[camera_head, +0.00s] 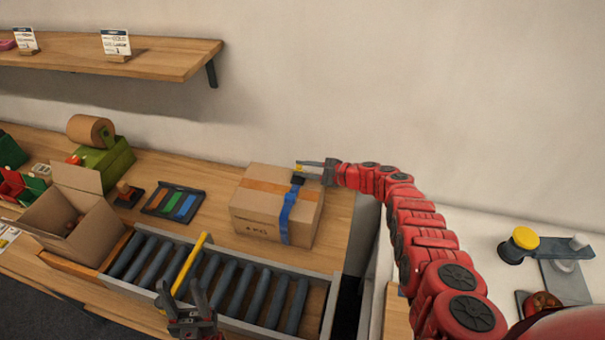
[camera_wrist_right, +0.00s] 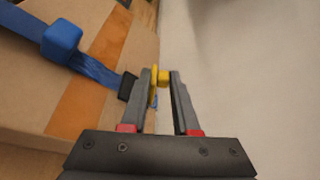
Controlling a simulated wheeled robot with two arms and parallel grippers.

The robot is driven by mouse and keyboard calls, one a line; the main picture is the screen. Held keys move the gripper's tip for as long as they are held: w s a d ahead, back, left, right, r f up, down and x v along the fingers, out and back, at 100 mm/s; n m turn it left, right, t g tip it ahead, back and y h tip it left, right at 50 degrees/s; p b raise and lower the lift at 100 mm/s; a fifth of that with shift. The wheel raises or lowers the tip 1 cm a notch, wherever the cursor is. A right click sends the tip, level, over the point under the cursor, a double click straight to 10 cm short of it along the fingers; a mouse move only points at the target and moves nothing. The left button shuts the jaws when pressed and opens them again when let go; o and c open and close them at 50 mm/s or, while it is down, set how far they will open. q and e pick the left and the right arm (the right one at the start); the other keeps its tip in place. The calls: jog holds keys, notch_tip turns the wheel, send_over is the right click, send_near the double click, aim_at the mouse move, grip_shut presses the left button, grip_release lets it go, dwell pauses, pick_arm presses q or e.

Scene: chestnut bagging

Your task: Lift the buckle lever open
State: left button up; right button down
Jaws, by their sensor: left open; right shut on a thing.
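A closed cardboard box (camera_head: 262,214) stands at the right end of the workbench, with brown tape across its top and a blue strap (camera_head: 286,216) around it. A black buckle (camera_head: 298,179) sits on the strap at the top; it also shows in the right wrist view (camera_wrist_right: 127,86). My right gripper (camera_head: 302,169) reaches in from the right at the box's top edge. Its fingers are closed on the small yellow buckle lever (camera_wrist_right: 161,77), beside the black buckle. My left gripper (camera_head: 180,288) is open and empty at the front of the roller conveyor, away from the box.
A roller conveyor (camera_head: 232,288) with a yellow bar (camera_head: 190,262) across it lies in front of the box. An open carton (camera_head: 65,222), a dark tray (camera_head: 174,203) and a green box (camera_head: 104,160) with a tape roll stand to the left. A shelf (camera_head: 150,58) hangs above.

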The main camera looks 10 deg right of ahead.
jog(key=shift+w+d+m+g+b, duration=0.35)
jog(key=shift+w+m+b, duration=0.3)
jog(key=shift+b, duration=1.8)
jog(key=shift+s+r+b, duration=0.1)
jog(key=shift+r+b, duration=0.1)
jog(key=shift+b, duration=0.2)
jog(key=shift+r, duration=0.15)
jog(key=c, duration=0.9)
grip_release()
jog(key=shift+o, duration=0.4)
jog(key=shift+g, duration=0.25)
